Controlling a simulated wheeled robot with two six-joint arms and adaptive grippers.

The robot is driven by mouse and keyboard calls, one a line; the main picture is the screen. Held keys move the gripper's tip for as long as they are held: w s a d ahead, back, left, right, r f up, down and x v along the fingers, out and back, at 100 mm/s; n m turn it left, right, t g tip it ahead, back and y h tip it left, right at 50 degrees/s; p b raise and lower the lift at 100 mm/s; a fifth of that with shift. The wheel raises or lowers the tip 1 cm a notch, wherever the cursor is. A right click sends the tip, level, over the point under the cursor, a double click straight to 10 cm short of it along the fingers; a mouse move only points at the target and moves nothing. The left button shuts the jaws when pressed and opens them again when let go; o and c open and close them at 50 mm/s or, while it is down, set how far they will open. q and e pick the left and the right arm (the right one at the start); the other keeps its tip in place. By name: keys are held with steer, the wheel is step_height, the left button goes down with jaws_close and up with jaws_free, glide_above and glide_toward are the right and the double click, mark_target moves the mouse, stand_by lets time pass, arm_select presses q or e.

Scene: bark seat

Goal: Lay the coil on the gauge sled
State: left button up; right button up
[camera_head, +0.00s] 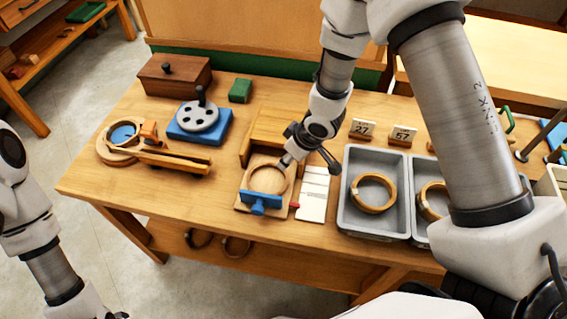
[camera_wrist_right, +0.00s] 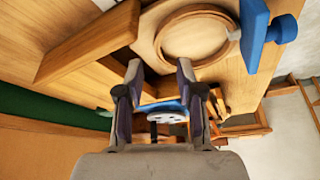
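A wooden ring-shaped coil (camera_head: 268,181) lies on the gauge sled (camera_head: 246,205), a light wooden plate with a blue clamp (camera_head: 262,200) at its near edge. In the right wrist view the coil (camera_wrist_right: 196,38) looks flat on the plate, with a pale tag by the blue clamp. My right gripper (camera_head: 306,158) is just above the sled's far right side. In the wrist view its two fingers (camera_wrist_right: 160,72) are spread with nothing between them, apart from the coil. My left arm is at the lower left; its gripper is almost wholly cut off by the frame edge.
Two grey trays (camera_head: 343,205) with coils stand on the right, below number cards (camera_head: 362,129). A wooden block (camera_head: 275,127) borders the sled's far side. White strips (camera_head: 314,195) lie right of it. A blue-based wheel device (camera_head: 200,122) and wooden fixture (camera_head: 170,160) stand left.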

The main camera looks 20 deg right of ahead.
steer(key=v, duration=0.6)
steer(key=shift+r+p, duration=0.15)
steer(key=shift+p, duration=0.25)
